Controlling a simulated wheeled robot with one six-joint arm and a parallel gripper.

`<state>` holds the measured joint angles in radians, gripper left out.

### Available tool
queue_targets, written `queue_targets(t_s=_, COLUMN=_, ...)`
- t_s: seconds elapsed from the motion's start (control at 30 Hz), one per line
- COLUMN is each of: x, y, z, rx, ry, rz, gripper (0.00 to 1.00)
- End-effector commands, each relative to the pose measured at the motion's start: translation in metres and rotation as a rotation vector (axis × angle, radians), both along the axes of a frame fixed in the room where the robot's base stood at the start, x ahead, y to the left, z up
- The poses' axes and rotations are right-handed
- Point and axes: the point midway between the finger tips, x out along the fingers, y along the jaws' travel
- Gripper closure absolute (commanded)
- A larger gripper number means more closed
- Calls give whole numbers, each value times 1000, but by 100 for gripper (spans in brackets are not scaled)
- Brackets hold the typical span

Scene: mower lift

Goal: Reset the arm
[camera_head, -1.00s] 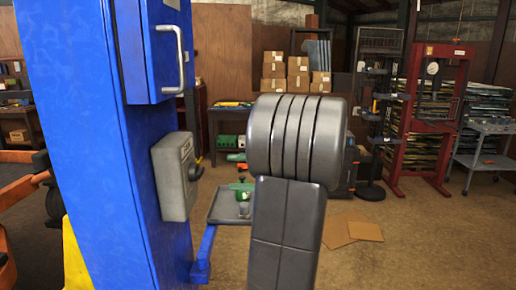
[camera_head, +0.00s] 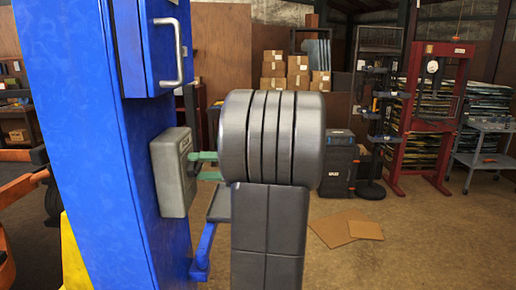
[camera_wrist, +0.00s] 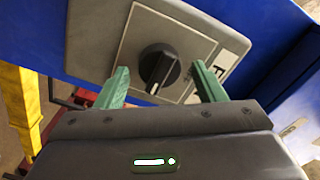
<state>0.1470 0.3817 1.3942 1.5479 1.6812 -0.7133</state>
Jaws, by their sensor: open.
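My gripper (camera_wrist: 163,82) is open in the wrist view, with its two green fingers on either side of a black rotary knob (camera_wrist: 160,68). The knob is on a grey switch box (camera_wrist: 95,35) and has a white mark at its lower end. I cannot tell whether the fingers touch it. In the head view the grey switch box (camera_head: 174,172) is fixed to the side of a blue lift column (camera_head: 85,150). My green fingers (camera_head: 203,165) reach toward the box's right face, and the knob is hidden there. My arm covers the middle of the view.
A small tray on a blue bracket (camera_head: 205,245) sits below the box, partly hidden by my arm. A blue cabinet with a handle (camera_head: 160,45) is above. A red press (camera_head: 432,110) and a grey cart (camera_head: 482,150) stand at the back right. Flat cardboard (camera_head: 345,228) lies on the floor.

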Motion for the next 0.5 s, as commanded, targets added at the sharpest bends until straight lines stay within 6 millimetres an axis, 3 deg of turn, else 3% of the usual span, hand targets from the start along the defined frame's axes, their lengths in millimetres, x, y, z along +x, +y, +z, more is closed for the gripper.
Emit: queue_targets(t_s=0.5, x=-2, y=0, z=2, rx=-16, ry=-459, rz=0, gripper=37)
